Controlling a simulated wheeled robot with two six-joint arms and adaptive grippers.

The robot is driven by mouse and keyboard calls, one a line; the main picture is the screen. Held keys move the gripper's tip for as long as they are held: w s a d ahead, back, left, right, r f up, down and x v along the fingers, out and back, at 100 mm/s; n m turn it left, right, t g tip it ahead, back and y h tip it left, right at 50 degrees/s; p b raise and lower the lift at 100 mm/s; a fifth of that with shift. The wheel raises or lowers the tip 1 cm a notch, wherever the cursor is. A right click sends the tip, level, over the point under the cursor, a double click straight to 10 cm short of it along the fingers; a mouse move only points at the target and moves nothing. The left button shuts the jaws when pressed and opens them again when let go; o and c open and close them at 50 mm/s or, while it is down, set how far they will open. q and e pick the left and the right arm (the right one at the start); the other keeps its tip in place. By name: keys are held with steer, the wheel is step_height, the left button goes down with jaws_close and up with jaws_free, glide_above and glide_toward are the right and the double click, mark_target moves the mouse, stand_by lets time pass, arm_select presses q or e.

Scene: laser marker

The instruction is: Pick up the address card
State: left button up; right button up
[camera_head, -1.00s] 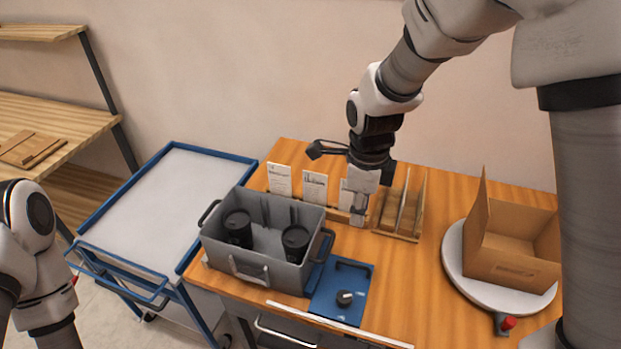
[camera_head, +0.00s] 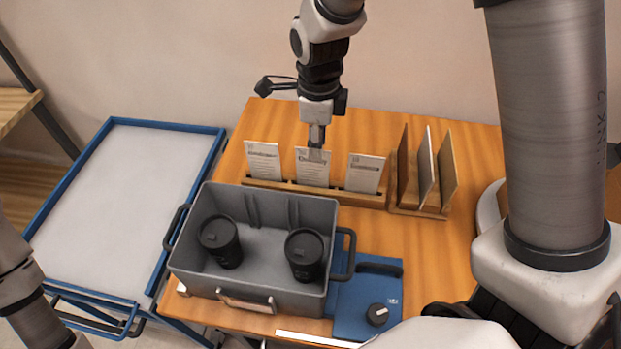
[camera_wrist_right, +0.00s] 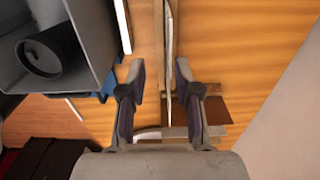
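Three white printed cards stand upright in a slotted wooden holder (camera_head: 283,187) on the table: a left card (camera_head: 264,161), a middle card (camera_head: 312,173) and a right card (camera_head: 364,175). Their print is too small to tell surely which is the address card. My right gripper (camera_head: 317,150) points down at the top of the middle card and hides part of it. In the right wrist view the gripper (camera_wrist_right: 159,72) has its fingers apart, with a thin white card edge (camera_wrist_right: 169,45) between them, nearer one finger. My left gripper is out of frame.
A grey bin (camera_head: 258,277) with two black lidded cups stands in front of the holder. A wooden rack (camera_head: 419,213) with upright panels is close on the right. A blue device with a black knob (camera_head: 377,314) sits in front. A blue-edged cart (camera_head: 123,200) is left.

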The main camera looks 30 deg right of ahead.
mark_target(313, 166)
steer(key=f, duration=0.3)
steer(key=w+f+p, duration=0.1)
steer(key=f, duration=0.4)
steer(key=shift+w+f, duration=0.25)
steer(key=shift+f, duration=0.05)
steer(key=shift+w+f, duration=0.15)
steer(key=shift+f, duration=0.15)
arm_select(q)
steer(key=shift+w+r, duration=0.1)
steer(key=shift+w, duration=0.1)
arm_select(e)
steer(key=shift+r, duration=0.1)
jaws_close()
